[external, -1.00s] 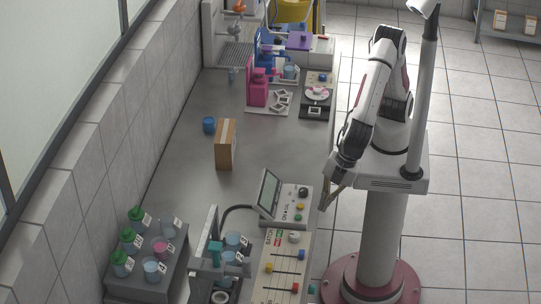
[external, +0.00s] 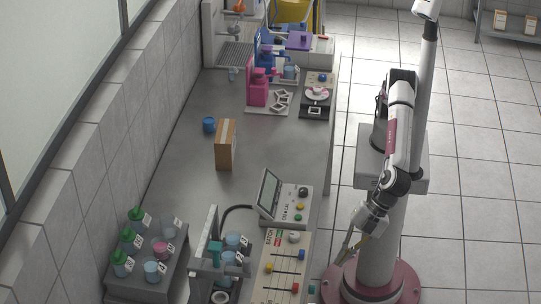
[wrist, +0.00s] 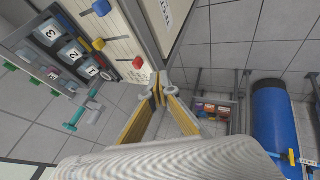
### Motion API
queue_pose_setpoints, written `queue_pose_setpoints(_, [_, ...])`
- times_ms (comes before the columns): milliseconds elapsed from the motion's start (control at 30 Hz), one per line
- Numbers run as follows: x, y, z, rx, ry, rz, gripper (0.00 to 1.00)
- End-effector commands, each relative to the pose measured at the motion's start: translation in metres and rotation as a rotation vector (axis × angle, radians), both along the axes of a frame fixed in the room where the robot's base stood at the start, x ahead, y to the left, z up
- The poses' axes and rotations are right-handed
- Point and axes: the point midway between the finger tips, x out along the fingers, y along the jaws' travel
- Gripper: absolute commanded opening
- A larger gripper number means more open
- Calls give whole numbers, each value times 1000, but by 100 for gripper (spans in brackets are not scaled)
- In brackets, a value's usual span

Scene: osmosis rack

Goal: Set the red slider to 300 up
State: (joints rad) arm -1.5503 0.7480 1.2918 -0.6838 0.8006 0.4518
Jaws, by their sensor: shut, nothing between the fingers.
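The control panel (external: 262,292) lies at the front end of the bench, with several sliders on dark tracks. The red slider (external: 295,287) is at its lower right, below the blue slider (external: 301,254) and right of the yellow slider (external: 268,268). In the wrist view the red slider (wrist: 137,63) is just up and left of my fingertips. My gripper (wrist: 158,90) is shut and empty. In the external view my gripper (external: 342,258) hangs off the bench's right edge, right of the panel and apart from the sliders. Scale markings are too small to read.
A control box with a screen (external: 270,190) stands behind the panel. Left of the panel is a rack (external: 210,250) with numbered cups. A cardboard box (external: 225,145) stands mid-bench. A blue cylinder (wrist: 275,120) shows at right in the wrist view.

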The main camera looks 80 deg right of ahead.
Motion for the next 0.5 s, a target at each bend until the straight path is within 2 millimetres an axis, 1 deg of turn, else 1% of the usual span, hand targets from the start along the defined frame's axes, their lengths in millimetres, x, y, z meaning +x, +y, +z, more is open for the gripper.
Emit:
queue_pose_setpoints(33, [2, 5, 6, 21, -6, -7, 0])
queue_pose_setpoints(500, [3, 5, 6, 43, 6, -39, 0])
